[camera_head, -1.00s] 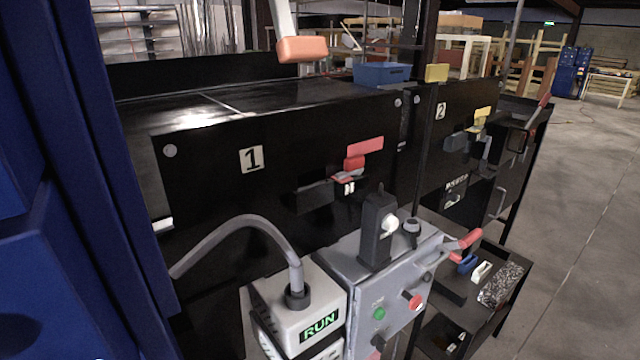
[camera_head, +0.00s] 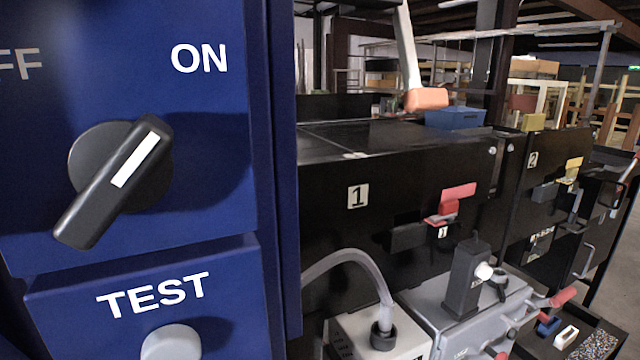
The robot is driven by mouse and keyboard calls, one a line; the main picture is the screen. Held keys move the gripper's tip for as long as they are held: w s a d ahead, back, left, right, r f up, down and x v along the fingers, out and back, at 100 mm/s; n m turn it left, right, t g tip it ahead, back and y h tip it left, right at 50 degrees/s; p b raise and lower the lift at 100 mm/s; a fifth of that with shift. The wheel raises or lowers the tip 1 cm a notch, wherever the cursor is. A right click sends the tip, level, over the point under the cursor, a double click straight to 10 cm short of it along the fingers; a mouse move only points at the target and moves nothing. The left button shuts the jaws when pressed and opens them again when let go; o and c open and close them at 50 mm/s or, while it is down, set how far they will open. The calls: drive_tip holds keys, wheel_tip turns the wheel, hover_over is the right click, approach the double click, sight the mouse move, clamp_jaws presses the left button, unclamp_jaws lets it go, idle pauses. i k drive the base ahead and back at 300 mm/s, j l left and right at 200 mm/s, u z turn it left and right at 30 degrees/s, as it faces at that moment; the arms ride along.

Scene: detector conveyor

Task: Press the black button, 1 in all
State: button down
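I cannot tell for sure which part is the black button. A small round black knob or button (camera_head: 497,284) stands on the grey control box (camera_head: 440,300) at the lower right. It is partly hidden by a taller black block (camera_head: 466,280) with a white knob (camera_head: 485,271) on its side. My gripper is not in view.
A blue panel (camera_head: 225,120) fills the left, with a black rotary switch (camera_head: 100,195) and a grey TEST button (camera_head: 170,343). The black conveyor housing (camera_head: 340,240) stands behind the control box. An orange-ended lever (camera_head: 427,98) and a blue bin (camera_head: 456,118) are above it.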

sight(512, 334)
drive_tip(key=i+l+u, duration=0.2)
drive_tip(key=l+u, duration=0.25)
drive_tip(key=l, duration=0.2)
drive_tip(key=i+l+u, duration=0.2)
drive_tip(key=l, duration=0.15)
drive_tip(key=l+u, duration=0.25)
drive_tip(key=l, duration=1.05)
drive_tip(key=l+u, duration=0.2)
drive_tip(key=l, duration=1.05)
drive_tip(key=k+l+u, duration=0.25)
drive_tip(key=l, duration=0.1)
